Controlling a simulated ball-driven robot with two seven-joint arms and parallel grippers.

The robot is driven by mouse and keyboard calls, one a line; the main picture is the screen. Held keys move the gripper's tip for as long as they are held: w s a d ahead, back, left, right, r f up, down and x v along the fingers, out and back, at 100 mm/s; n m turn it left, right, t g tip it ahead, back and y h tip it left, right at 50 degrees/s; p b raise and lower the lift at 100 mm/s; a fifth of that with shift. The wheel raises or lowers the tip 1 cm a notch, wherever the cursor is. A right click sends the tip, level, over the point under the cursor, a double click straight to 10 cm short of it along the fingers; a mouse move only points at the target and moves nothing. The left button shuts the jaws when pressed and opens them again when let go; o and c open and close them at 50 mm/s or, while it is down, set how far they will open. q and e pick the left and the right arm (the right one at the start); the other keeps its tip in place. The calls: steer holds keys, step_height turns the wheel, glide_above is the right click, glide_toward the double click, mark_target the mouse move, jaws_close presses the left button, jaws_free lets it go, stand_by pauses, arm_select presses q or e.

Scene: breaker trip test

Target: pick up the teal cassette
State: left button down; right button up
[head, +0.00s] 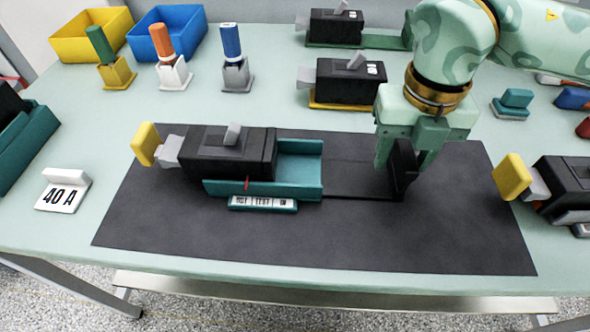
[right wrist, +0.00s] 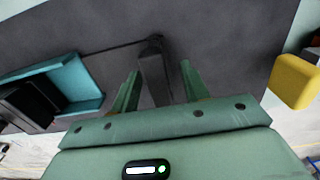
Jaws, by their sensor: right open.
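Several teal pieces show, and I cannot tell for sure which is the cassette. A small teal block (head: 515,98) sits on a pale base at the back right. A teal channel-shaped tray (head: 308,172) on the dark mat holds a black breaker (head: 228,152); the tray also shows in the right wrist view (right wrist: 79,82). A teal label strip (head: 263,204) lies at the tray's front. My right gripper (head: 405,160) is open, its fingers on either side of a black upright post (right wrist: 154,72) right of the tray. My left gripper is out of view.
The dark mat (head: 440,240) is bare in front. A yellow-handled breaker (head: 565,185) lies at the right edge. Black breakers (head: 350,82) stand behind. A 40 A sign (head: 63,192) stands left.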

steer(key=shift+s+r, duration=0.1)
jaws_close()
